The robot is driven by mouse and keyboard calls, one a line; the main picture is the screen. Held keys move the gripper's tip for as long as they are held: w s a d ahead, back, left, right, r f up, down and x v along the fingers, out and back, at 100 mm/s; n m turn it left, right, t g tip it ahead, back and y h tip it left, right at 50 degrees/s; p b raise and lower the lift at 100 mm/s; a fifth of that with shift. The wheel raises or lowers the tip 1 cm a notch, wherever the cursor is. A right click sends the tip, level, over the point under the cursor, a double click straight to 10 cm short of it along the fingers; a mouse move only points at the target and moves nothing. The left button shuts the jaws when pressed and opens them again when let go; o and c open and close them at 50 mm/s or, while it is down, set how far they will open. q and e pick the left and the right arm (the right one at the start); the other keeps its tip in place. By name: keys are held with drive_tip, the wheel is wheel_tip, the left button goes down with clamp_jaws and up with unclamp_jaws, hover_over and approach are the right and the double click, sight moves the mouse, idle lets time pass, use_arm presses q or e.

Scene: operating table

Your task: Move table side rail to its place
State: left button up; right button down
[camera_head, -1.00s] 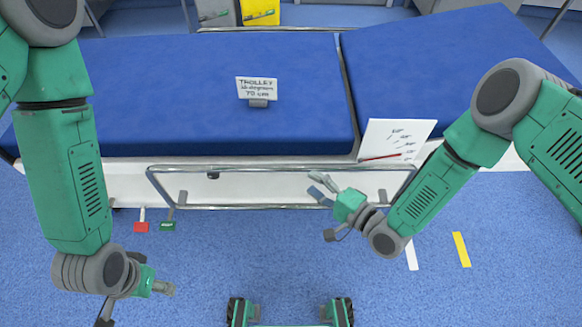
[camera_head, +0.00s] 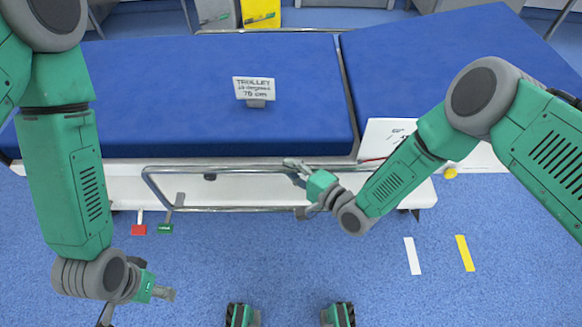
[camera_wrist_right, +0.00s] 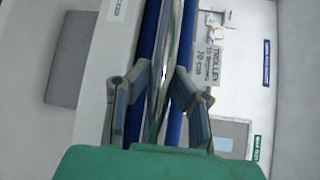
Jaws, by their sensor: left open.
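The table side rail (camera_head: 220,168) is a long chrome frame along the near side of the blue operating table (camera_head: 180,110). My right gripper (camera_head: 293,165) is at the rail's upper bar, near its middle. In the right wrist view, its fingers (camera_wrist_right: 162,72) are on either side of the shiny rail bar (camera_wrist_right: 167,45), with the tips very close to it. I cannot tell whether they clamp it. The rail's right end is hidden behind my right arm. My left gripper (camera_head: 165,294) is low at the left, open, empty and well away from the rail.
A trolley sign (camera_head: 254,90) stands on the table. A white angle placard (camera_head: 385,135) is partly behind my right arm. Red (camera_head: 139,229) and green (camera_head: 165,229) pedals are below the rail's left end. The blue floor in front is mostly clear.

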drive_tip(key=shift+d+f, duration=0.1)
drive_tip(key=shift+d, duration=0.05)
wheel_tip(320, 180, up, 22)
drive_tip(key=p, duration=1.3)
drive_tip(key=shift+a+r, duration=0.2)
drive_tip(key=c, duration=1.4)
unclamp_jaws()
drive_tip(key=shift+r, duration=0.1)
drive_tip(key=shift+s, duration=0.1)
drive_tip(key=shift+d, duration=0.2)
